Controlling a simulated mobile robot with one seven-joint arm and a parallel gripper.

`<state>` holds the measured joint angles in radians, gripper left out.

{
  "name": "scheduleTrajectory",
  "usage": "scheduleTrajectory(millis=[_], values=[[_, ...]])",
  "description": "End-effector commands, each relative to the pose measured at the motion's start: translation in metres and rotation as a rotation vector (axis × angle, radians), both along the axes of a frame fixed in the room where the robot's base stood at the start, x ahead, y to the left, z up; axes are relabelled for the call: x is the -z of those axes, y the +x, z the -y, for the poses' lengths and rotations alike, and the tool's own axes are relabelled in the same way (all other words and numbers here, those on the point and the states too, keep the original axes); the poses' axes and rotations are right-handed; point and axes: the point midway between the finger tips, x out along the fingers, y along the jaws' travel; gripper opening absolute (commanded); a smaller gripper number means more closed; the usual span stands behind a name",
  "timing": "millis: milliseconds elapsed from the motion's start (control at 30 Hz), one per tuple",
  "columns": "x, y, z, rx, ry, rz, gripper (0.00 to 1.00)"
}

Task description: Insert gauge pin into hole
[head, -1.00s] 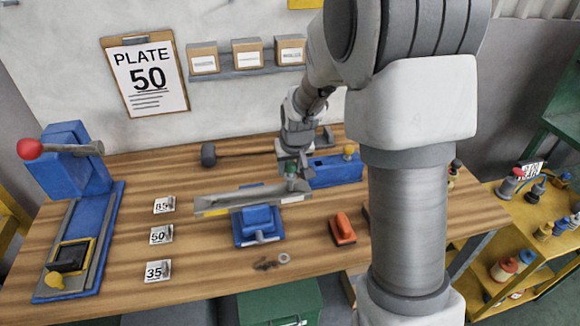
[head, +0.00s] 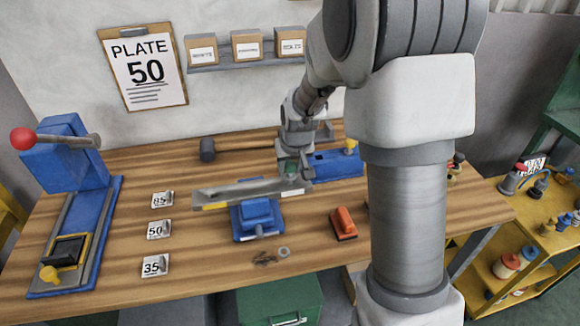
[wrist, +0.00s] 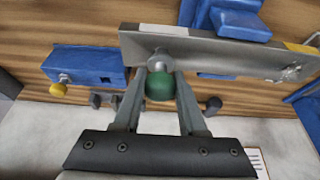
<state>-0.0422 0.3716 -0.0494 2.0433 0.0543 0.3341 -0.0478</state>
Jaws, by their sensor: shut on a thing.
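My gripper (wrist: 160,86) is shut on a green, rounded piece (wrist: 159,86), which I take to be the head of the gauge pin. A short silver part (wrist: 160,60) shows beyond it, at the end of a long grey metal bar (wrist: 215,52). I cannot tell whether the pin's tip is in a hole or only against the bar; the contact is hidden. In the head view my gripper (head: 291,170) is over the right end of the bar (head: 240,192). The bar lies across a blue vise-like holder (head: 256,215) and has pale and yellow patches.
A hammer (head: 208,150) lies at the back. Number cards 85, 50 (head: 158,230) and 35 line the left-centre. A blue lever press (head: 75,180) stands left. An orange tool (head: 344,224) lies right of the holder.

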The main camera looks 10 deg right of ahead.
Motion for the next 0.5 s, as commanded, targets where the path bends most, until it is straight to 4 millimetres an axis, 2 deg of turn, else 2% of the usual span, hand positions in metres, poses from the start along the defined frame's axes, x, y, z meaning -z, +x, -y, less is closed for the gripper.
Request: scheduleTrajectory(millis=[500], values=[[0.014,0.0,0.0,0.0,0.0,0.0,0.0]])
